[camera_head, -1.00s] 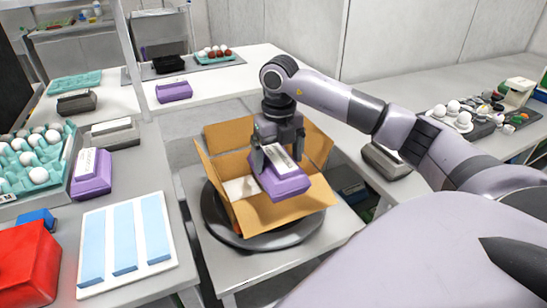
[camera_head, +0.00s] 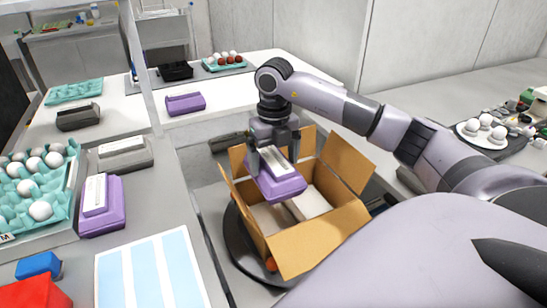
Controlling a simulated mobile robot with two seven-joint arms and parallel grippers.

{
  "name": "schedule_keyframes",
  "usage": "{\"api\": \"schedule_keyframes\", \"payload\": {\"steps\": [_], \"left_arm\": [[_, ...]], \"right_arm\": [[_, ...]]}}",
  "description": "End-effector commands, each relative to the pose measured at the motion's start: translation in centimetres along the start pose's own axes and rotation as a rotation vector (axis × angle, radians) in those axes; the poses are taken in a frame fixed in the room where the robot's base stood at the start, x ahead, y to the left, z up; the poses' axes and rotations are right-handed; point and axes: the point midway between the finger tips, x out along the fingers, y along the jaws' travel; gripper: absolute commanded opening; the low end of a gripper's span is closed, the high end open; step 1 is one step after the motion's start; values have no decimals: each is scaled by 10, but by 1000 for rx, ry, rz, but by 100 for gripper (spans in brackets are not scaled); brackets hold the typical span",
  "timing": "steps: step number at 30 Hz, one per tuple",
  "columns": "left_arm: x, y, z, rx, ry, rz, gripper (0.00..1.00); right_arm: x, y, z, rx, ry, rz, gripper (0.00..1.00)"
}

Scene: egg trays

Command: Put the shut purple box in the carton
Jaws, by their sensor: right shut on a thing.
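My right gripper (camera_head: 272,151) is shut on a purple box (camera_head: 280,187) with a pale label strip on its lid. The box looks shut and hangs tilted over the open carton (camera_head: 318,232). The carton is brown cardboard with its flaps spread, and it stands on a dark round turntable (camera_head: 240,257). Pale grey items (camera_head: 309,203) show inside the carton. The gripper and purple box hide part of the carton's back. My left gripper is not in view.
Another purple box (camera_head: 103,213) sits on the left table beside a teal egg tray (camera_head: 62,192). A grey box (camera_head: 120,158) lies behind it. A further purple box (camera_head: 185,104) is on the back table. A blue-striped white panel (camera_head: 150,275) lies at front left.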

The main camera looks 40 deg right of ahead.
Motion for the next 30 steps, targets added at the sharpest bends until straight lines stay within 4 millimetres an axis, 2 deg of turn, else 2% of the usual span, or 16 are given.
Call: {"api": "schedule_keyframes", "payload": {"steps": [15, 30], "left_arm": [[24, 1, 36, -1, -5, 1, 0], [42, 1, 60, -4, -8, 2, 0]], "right_arm": [[49, 0, 0, -1, -2, 2, 61], [96, -1, 0, 0, -2, 0, 61]]}}
